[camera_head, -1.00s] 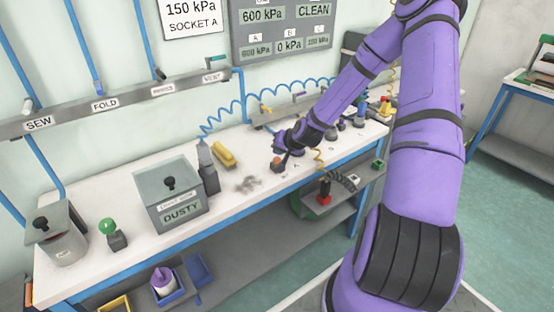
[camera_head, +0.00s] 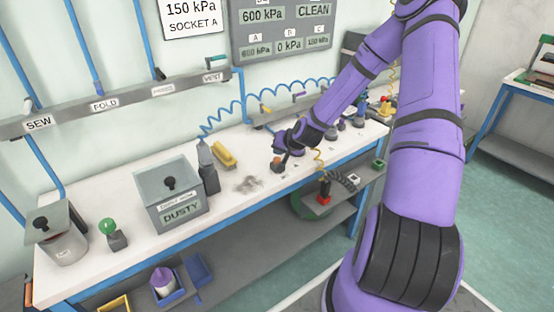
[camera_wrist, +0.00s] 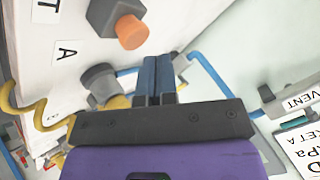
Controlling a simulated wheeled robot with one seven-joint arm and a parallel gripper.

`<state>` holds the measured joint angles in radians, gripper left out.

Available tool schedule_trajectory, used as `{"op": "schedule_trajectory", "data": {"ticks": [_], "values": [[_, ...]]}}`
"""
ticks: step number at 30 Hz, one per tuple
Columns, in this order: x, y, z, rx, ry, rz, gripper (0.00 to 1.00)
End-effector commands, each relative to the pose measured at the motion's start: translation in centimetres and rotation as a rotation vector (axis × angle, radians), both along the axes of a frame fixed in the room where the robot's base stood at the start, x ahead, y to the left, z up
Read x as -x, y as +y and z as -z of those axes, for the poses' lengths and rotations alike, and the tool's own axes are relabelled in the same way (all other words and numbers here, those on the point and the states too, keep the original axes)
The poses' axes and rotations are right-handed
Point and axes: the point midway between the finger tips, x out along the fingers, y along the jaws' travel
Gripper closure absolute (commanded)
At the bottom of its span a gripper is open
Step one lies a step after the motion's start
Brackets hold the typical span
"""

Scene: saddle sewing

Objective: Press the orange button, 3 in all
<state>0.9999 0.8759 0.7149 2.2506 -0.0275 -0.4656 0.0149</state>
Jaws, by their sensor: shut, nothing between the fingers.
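The orange button (camera_wrist: 131,32) stands on a dark grey box in the wrist view. In the wrist view the fingertips appear just below and to the right of the button, with a gap in the picture. In the head view my gripper (camera_head: 283,156) is low over the bench at the button. I cannot tell whether it touches the button.
A grey cylindrical fitting (camera_wrist: 100,78) and a yellow hose (camera_wrist: 50,120) are close to my fingers. A wall board (camera_head: 282,27) shows pressures and CLEAN.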

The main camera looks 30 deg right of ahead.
Motion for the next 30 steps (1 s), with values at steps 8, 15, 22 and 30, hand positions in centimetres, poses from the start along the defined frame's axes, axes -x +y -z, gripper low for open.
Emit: {"op": "schedule_trajectory", "data": {"ticks": [8,15,22,30], "values": [[0.0,0.0,0.0,0.0,0.0,0.0,1.0],[0.0,0.01,0.52,0.0,0.0,0.0,1.0],[0.01,-0.02,0.83,0.0,-0.001,0.001,1.0],[0.0,-0.01,0.85,0.0,0.0,0.0,1.0]]}}
